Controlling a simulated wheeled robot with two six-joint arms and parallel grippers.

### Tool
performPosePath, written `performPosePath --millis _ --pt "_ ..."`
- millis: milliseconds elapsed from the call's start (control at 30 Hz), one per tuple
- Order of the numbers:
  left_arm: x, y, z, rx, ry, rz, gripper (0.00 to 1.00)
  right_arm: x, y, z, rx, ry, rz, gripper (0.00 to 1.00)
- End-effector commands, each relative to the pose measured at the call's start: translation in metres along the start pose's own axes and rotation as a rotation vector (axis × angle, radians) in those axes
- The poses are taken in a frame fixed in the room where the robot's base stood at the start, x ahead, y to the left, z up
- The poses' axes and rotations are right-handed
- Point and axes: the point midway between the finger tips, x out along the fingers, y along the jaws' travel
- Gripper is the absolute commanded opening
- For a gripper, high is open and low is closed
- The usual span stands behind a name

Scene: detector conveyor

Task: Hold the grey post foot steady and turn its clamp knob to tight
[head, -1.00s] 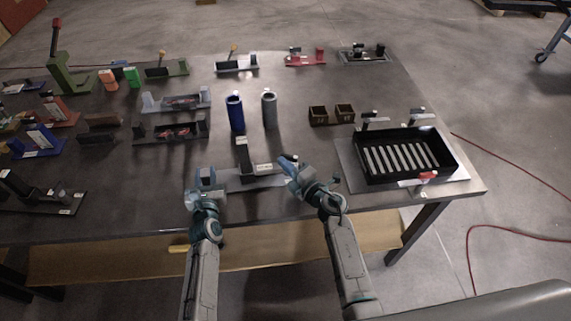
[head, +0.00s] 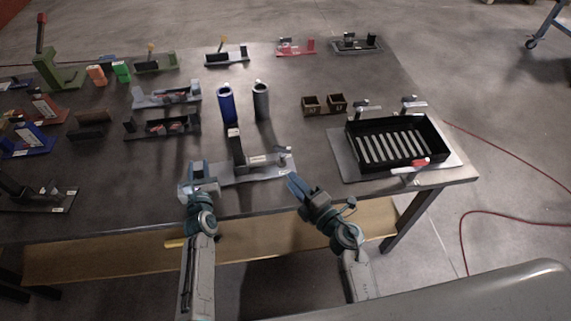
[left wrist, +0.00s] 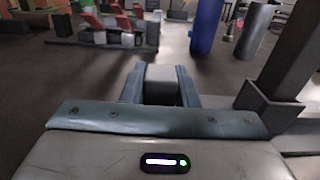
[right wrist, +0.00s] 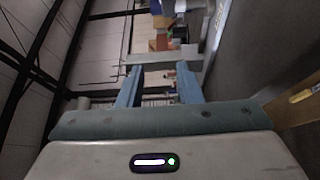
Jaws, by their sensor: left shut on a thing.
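The grey post foot (head: 262,172) is a flat plate near the table's front edge, with a dark upright post (head: 237,148) and a horizontal bar on it. A small upright part (head: 284,158) at its right end may be the clamp knob; its setting is too small to tell. My left gripper (head: 197,170) is at the plate's left end, shut on a grey block (left wrist: 161,80) that appears to be part of the foot. My right gripper (head: 296,184) is just in front of the plate's right end, apart from it. Its fingers (right wrist: 158,88) are open and empty.
A black slotted tray (head: 395,143) on a grey plate stands to the right, with red-handled clamp. Blue (head: 226,104) and grey (head: 261,101) cylinders stand behind the post.

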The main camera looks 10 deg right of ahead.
Motion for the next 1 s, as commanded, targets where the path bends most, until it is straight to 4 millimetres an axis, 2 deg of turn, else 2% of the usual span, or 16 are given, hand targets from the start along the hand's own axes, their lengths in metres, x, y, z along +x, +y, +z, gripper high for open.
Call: performPosePath --millis 200,300,500,600,800,1000 --pt "0.000 0.000 0.000 0.001 0.000 0.000 0.00 0.029 0.042 0.076 0.074 -0.292 0.107 0.32" --pt "0.000 0.000 0.001 0.000 -0.001 0.000 0.00 0.037 0.056 0.114 0.139 -0.446 0.131 0.32" --pt "0.000 0.000 0.001 0.000 -0.001 0.000 0.00 0.047 0.067 0.176 0.305 -0.712 0.100 0.32" --pt "0.000 0.000 0.001 0.000 -0.001 0.000 0.00 0.051 0.066 0.197 0.403 -0.816 0.048 0.32" --pt "0.000 0.000 0.001 0.000 -0.001 0.000 0.00 0.064 0.056 0.215 0.608 -0.951 -0.130 0.32" --pt "0.000 0.000 0.001 0.000 -0.001 0.000 0.00 0.082 0.049 0.204 0.799 -0.970 -0.385 0.32"
